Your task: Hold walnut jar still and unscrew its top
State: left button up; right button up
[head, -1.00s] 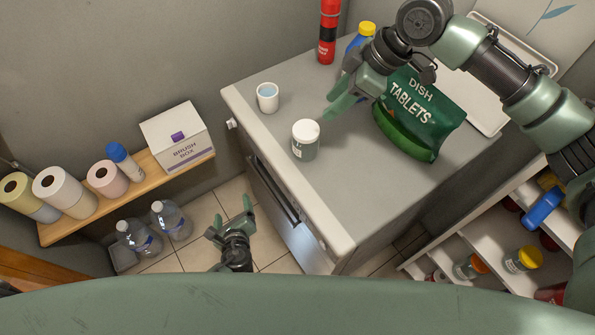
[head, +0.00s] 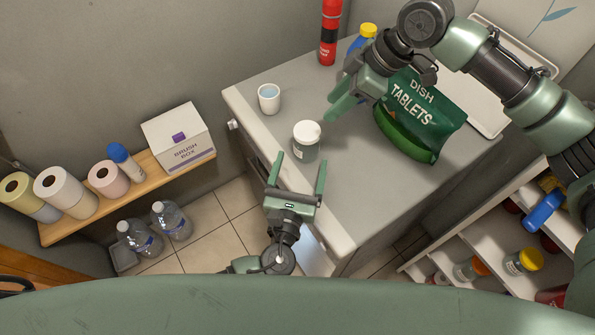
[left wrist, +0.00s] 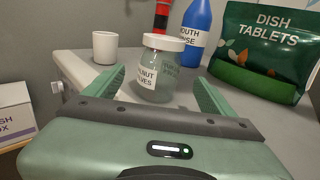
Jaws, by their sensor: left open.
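The walnut jar (head: 306,148) is clear with a white lid (head: 307,131). It stands upright on the grey counter; its label partly shows in the left wrist view (left wrist: 152,76). My left gripper (head: 300,160) is open at the counter's near edge, its fingers pointing at the jar, one tip to each side of its near part. In the left wrist view the jar stands between the two fingers, with no clear contact. My right gripper (head: 342,107) hangs above the counter, right of and behind the jar, apart from the lid. Its finger gap is unclear.
A white cup (head: 268,98) stands left of the jar. A green dish tablets bag (head: 418,115) stands to the right. A red bottle (head: 328,35) and a blue mouth rinse bottle (left wrist: 194,30) stand behind. A wooden shelf (head: 143,172) is at left.

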aim_at(309, 134)
pick_arm(q)
jog(key=w, duration=0.3)
jog(key=w+d, duration=0.1)
jog(key=w, duration=0.5)
jog(key=shift+w+d, duration=0.3)
